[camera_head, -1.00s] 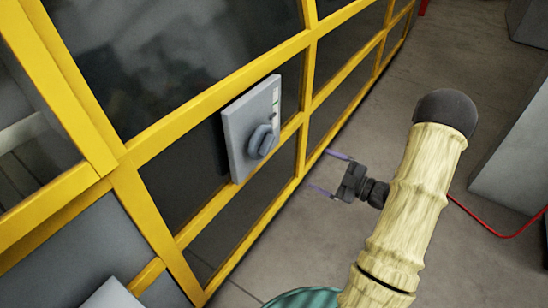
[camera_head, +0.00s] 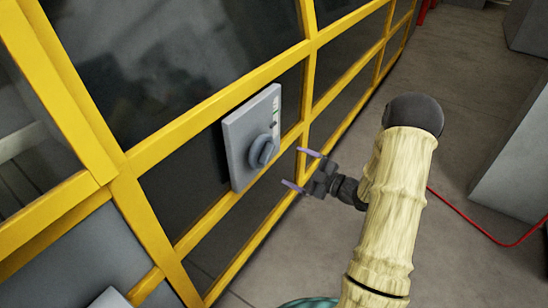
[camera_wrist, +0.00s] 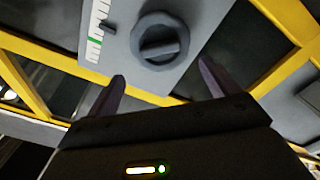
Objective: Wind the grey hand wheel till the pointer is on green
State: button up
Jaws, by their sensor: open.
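The grey hand wheel (camera_head: 263,151) sits on a light grey panel (camera_head: 240,132) fixed to the yellow-framed machine. It also shows in the wrist view (camera_wrist: 160,38), round with a raised bar across its face. Beside it is a white scale (camera_wrist: 101,14) with a green band (camera_wrist: 95,42). A small dark pointer (camera_wrist: 108,27) lies at the scale's edge, just above the green band in the wrist view. My gripper (camera_head: 293,167) is open and empty, to the right of the wheel with its fingers towards the panel. The fingers (camera_wrist: 162,72) are apart from the wheel.
Yellow frame bars (camera_head: 215,98) with dark panes surround the panel. Grey floor (camera_head: 450,120) lies open to the right of the machine. A red cable (camera_head: 490,231) runs across the floor at right, near a grey cabinet (camera_head: 512,165).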

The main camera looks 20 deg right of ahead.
aim_at(271, 156)
jog(key=x, duration=0.8)
jog(key=shift+w+a, duration=0.2)
jog(key=shift+a, duration=0.05)
jog(key=c, duration=1)
